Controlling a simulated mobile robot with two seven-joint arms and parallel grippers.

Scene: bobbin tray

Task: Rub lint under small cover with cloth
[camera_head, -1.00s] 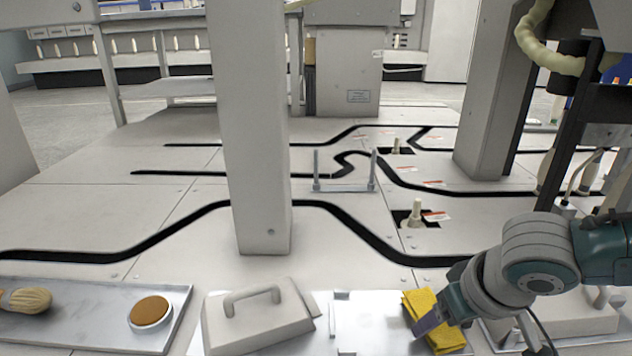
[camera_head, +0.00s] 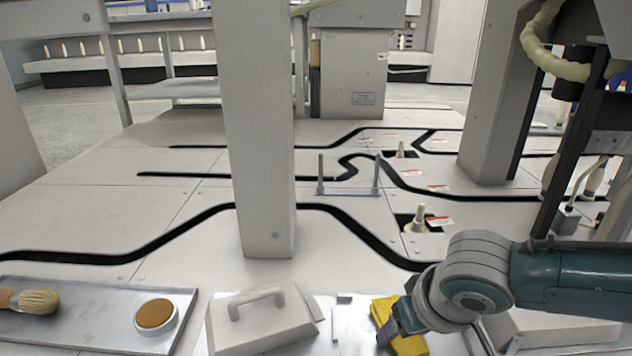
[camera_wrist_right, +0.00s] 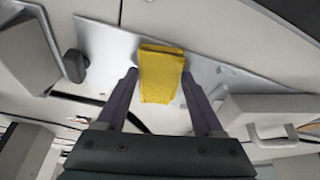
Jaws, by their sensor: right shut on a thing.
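A folded yellow cloth (camera_head: 408,343) is held over the bright metal plate (camera_head: 350,322), right of the grey cover with a bar handle (camera_head: 245,330). My right gripper (camera_head: 392,328) is at the cloth. In the right wrist view the cloth (camera_wrist_right: 161,72) sits between the two fingers of the gripper (camera_wrist_right: 158,78). The handled cover (camera_wrist_right: 290,108) shows at the right of that view. I cannot tell whether the cloth touches the plate. No lint can be made out. My left gripper is not in view.
A tray (camera_head: 85,318) at the front left holds a brush (camera_head: 38,300) and a round brown-topped dish (camera_head: 156,315). A grey post (camera_head: 258,130) stands behind the handled cover. A low grey block (camera_head: 555,330) lies right, partly behind my arm.

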